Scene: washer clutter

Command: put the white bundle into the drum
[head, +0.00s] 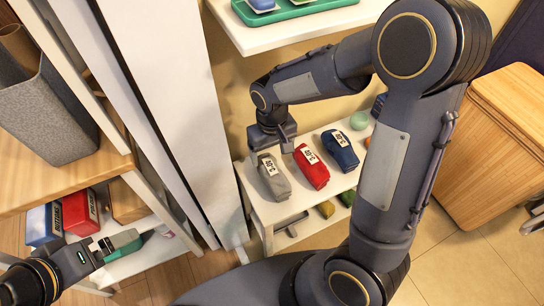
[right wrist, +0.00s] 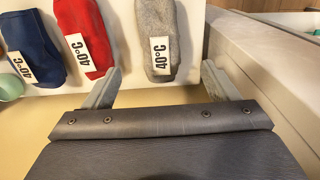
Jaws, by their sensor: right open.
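A pale grey bundle (head: 274,178) with a white label lies at the left end of a white shelf; it is the lightest bundle I see, and no clearly white one shows. It also shows in the right wrist view (right wrist: 157,40), beyond the fingertips and roughly between them. My right gripper (head: 268,152) is open and empty, close by the bundle's back end; its spread fingers show in the right wrist view (right wrist: 161,85). I cannot tell whether they touch it. My left gripper (head: 103,249) is at the lower left, its fingers unclear. No drum is recognisable.
A red bundle (head: 311,167) and a blue bundle (head: 341,148) lie right of the grey one on the shelf (head: 262,208). A tall white panel (head: 175,90) stands left of it. A green tray (head: 300,11) sits above. A wooden cabinet (head: 500,140) stands right.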

